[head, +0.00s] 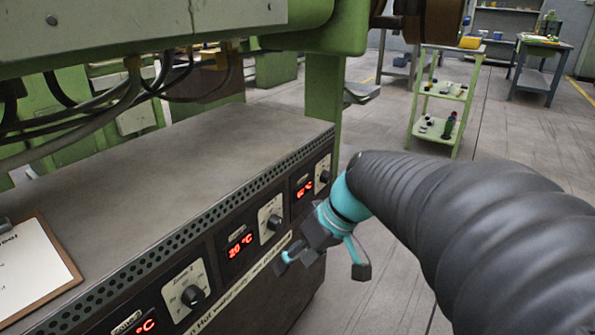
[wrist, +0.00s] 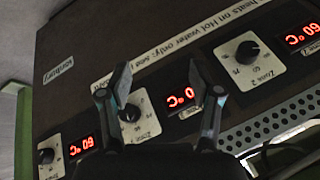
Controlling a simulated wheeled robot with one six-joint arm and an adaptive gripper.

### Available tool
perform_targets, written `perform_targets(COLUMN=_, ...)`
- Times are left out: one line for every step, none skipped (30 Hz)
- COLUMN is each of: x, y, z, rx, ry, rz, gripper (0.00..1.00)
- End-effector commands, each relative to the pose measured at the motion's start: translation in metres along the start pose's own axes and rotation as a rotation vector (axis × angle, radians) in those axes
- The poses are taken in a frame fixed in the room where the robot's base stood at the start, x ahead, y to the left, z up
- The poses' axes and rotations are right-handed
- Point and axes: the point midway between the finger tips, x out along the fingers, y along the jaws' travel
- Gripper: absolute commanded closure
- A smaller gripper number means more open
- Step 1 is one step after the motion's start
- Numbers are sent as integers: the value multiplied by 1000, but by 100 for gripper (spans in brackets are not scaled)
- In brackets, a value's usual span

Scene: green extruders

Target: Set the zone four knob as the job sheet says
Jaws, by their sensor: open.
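The dark control panel (head: 215,300) runs along the front of the grey bench and carries several temperature displays with knobs. One black knob (head: 192,296) is at the near end, another (head: 274,222) is in the middle and a third (head: 325,176) is at the far end. The display (head: 240,245) beside the middle knob reads 20 °C. I cannot tell which knob is zone four. In the wrist view the middle knob (wrist: 130,113) shows behind a finger. My gripper (head: 322,265) is open, empty and apart from the panel. The job sheet (head: 30,270) is cut off and unreadable.
Hoses (head: 110,105) hang above the bench (head: 200,150) at the back left. A green shelf trolley (head: 445,95) stands at the back right. A work table (head: 540,50) stands farther off.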

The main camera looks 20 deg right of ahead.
Motion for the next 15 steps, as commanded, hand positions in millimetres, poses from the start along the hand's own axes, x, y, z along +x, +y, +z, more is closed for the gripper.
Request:
perform_targets(x=4, y=13, z=-10, rx=-9, ry=22, rz=-54, gripper=36)
perform_targets(x=5, y=19, z=-17, rx=-26, ry=41, rz=-87, gripper=36)
perform_targets(x=5, y=28, z=-27, rx=-47, ry=74, rz=-128, gripper=36)
perform_targets(x=5, y=36, z=-34, rx=-64, ry=102, rz=-156, gripper=36)
perform_targets(x=5, y=44, z=-40, rx=-82, ry=132, rz=-183, gripper=36)
perform_targets(x=4, y=56, z=-50, rx=-106, ry=178, rz=-215, gripper=36)
perform_targets(x=3, y=65, z=-56, rx=-124, ry=214, rz=-237, gripper=36)
perform_targets(x=2, y=75, z=-62, rx=-142, ry=254, rz=-254, gripper=36)
perform_targets(x=0, y=90, z=-70, rx=-167, ry=311, rz=-276, gripper=36)
perform_targets(x=-2, y=102, z=-76, rx=-186, ry=355, rz=-287, gripper=36)
perform_targets(x=-4, y=114, z=-81, rx=-205, ry=401, rz=-297, gripper=36)
perform_targets(x=-8, y=131, z=-87, rx=-231, ry=467, rz=-303, gripper=36)
perform_targets(x=-10, y=145, z=-91, rx=-250, ry=517, rz=-303, gripper=36)
perform_targets(x=-13, y=159, z=-94, rx=-270, ry=568, rz=-300, gripper=36)
perform_targets(x=-17, y=178, z=-98, rx=-295, ry=637, rz=-289, gripper=36)
